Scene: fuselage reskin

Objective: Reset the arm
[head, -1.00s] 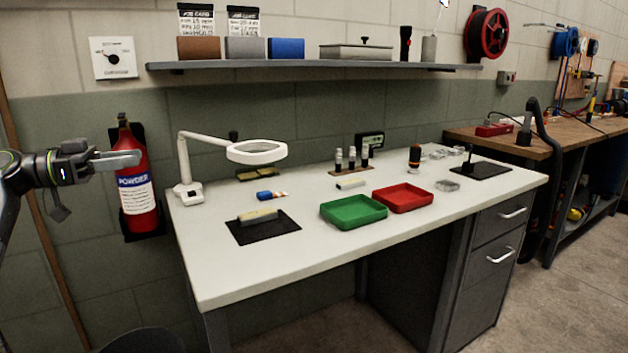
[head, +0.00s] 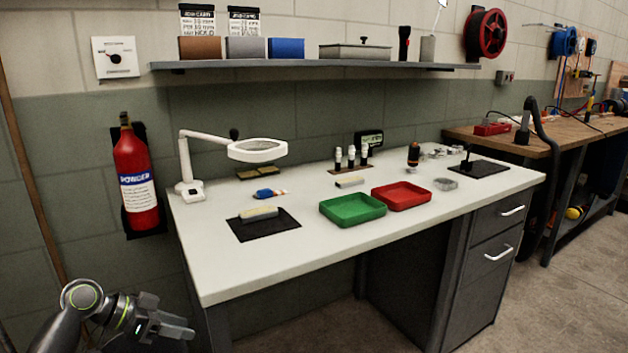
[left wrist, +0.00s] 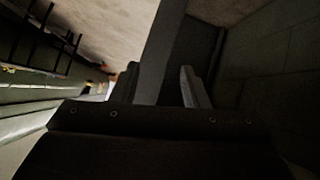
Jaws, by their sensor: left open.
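My left gripper (head: 172,327) is at the lower left of the head view, below the level of the white bench top and beside its left front leg. It points to the right and is empty. In the left wrist view its two fingers (left wrist: 158,88) stand apart with nothing between them. The wrist view is dark, with a grey bench leg or panel behind the fingers. My right gripper is not in either view.
The white workbench (head: 330,245) fills the middle, with a green tray (head: 352,222), a red tray (head: 401,207), a black mat (head: 282,228) and a magnifier lamp (head: 257,150) on it. A red fire extinguisher (head: 133,165) hangs on the wall at left.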

